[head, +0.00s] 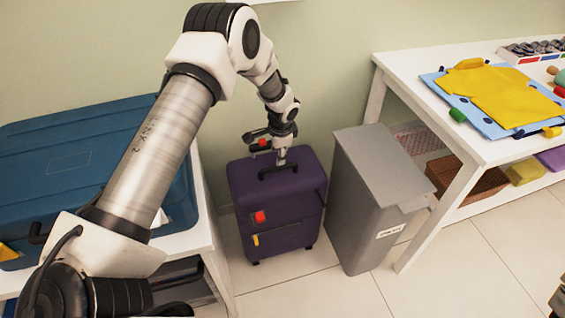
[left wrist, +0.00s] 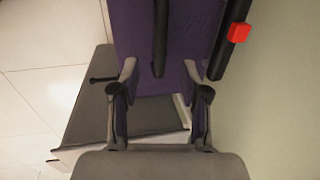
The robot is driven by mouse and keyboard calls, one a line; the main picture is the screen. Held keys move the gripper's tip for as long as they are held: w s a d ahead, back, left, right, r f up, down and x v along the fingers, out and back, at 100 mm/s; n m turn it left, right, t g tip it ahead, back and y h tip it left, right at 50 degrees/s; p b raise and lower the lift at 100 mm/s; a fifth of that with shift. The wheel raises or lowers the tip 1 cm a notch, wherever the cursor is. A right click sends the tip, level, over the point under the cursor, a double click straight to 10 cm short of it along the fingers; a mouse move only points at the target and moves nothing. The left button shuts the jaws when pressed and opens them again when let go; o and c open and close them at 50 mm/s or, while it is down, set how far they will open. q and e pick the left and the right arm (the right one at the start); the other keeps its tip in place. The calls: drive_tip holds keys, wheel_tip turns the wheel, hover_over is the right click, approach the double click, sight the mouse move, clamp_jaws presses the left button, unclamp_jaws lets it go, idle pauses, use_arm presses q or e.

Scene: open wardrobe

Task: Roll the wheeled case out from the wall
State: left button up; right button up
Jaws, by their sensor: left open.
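The purple wheeled case (head: 285,212) stands upright against the green wall, between the white bench at left and a grey bin. A black handle (head: 265,174) lies across its top. A black bar with a red block (head: 262,143) shows behind the top, on the wall side; the red block also shows in the left wrist view (left wrist: 239,32). My left gripper (head: 281,160) is above the case top, close to the handle. In the left wrist view my left gripper (left wrist: 160,75) is open, with the end of the black handle (left wrist: 160,40) between its fingertips.
The grey lidded bin (head: 365,210) stands close at the case's right. The white bench (head: 215,262) with a blue case (head: 90,135) is at left. Tiled floor (head: 310,290) in front is clear.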

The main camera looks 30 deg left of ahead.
sight(277, 166)
use_arm(q)
drive_tip(key=x, duration=0.7)
drive_tip(key=shift+a+f, duration=0.1)
drive_tip(key=shift+f, duration=0.1)
clamp_jaws()
